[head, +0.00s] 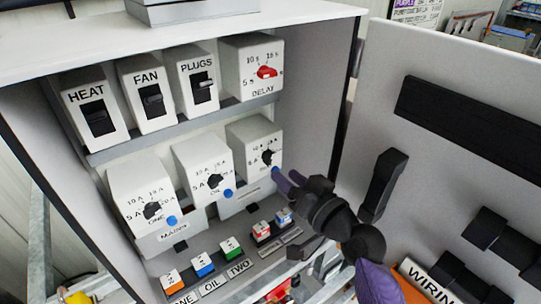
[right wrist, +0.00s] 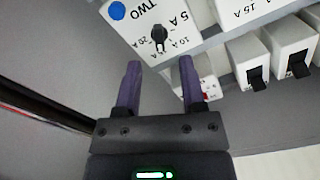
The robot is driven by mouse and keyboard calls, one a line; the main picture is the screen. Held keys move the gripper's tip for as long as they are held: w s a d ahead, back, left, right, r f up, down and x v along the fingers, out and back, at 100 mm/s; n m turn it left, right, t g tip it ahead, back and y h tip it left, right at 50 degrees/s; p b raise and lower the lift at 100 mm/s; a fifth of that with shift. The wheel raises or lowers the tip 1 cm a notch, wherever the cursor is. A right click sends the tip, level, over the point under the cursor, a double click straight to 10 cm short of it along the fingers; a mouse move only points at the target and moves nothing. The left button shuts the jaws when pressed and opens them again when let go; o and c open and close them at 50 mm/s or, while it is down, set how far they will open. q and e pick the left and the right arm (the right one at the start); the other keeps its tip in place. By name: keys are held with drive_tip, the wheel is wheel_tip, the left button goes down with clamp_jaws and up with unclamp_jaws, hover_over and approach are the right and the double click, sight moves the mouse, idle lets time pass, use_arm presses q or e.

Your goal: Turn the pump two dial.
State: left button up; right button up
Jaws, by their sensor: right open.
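The pump two dial is a black knob (head: 268,157) on the white box at the right end of the middle shelf. In the right wrist view the same knob (right wrist: 160,35) shows upside down, beside the word TWO and a blue dot. The knob's pointer is near the printed ampere marks; its exact setting is too small to tell. My right gripper (head: 286,177) is at the lower right of this box. In the right wrist view its two purple fingers (right wrist: 160,62) are apart and empty, with the knob beyond the tips, between their lines. My left gripper is not in view.
Dial boxes ONE (head: 151,209) and OIL (head: 214,181) stand left of it. HEAT, FAN and PLUGS switches and a red DELAY dial (head: 266,72) are above. Coloured small blocks (head: 231,247) line the cabinet floor. The open cabinet door (head: 460,110) stands close on the right.

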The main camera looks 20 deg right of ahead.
sight(270, 162)
drive_tip(key=x, duration=0.5)
drive_tip(key=shift+f, duration=0.1)
drive_tip(key=shift+c, duration=0.2)
clamp_jaws()
